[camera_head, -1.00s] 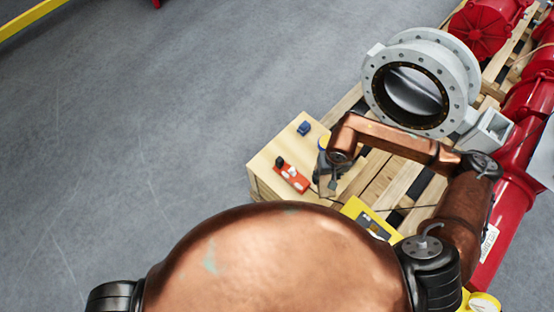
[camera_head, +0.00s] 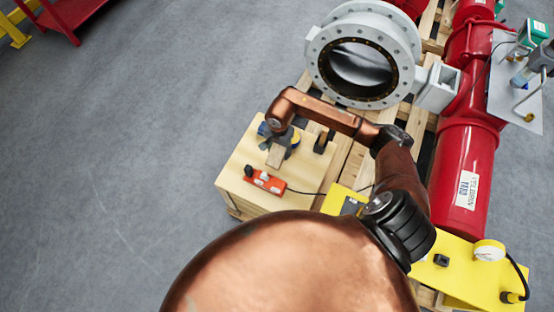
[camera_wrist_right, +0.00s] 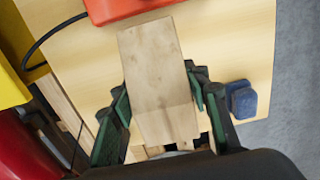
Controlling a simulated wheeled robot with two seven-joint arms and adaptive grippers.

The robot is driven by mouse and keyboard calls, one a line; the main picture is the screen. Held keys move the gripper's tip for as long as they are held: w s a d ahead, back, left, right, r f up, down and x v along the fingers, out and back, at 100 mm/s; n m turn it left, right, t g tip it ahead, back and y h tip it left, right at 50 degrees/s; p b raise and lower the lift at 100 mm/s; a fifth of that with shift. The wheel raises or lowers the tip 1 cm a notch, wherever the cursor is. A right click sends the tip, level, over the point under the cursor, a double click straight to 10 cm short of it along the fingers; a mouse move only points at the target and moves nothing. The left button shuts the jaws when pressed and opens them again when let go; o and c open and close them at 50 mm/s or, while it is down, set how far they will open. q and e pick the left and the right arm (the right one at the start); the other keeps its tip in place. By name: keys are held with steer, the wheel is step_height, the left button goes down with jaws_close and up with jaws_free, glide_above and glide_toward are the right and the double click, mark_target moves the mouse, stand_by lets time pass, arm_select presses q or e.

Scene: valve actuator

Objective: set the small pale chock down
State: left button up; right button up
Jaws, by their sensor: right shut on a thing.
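The small pale chock (camera_wrist_right: 158,80) is a plain wooden block. It sits between the green-padded fingers of my right gripper (camera_wrist_right: 160,95) in the right wrist view. In the head view the right gripper (camera_head: 278,148) is over the pale wooden box top (camera_head: 240,165), and the chock (camera_head: 275,157) shows small below it. The gripper is shut on the chock. I cannot tell whether the chock touches the box top. My left gripper is not in view.
A red-orange control box (camera_head: 265,181) with a cable lies just in front of the chock. A small blue block (camera_head: 263,130) is beside the gripper. A grey flanged valve (camera_head: 363,60) stands behind on the pallet. The box top's left part is clear.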

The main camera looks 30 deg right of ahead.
steer(key=shift+f+b, duration=0.6)
steer(key=shift+f, duration=2.55)
steer(key=shift+f, duration=0.25)
steer(key=o, duration=1.3)
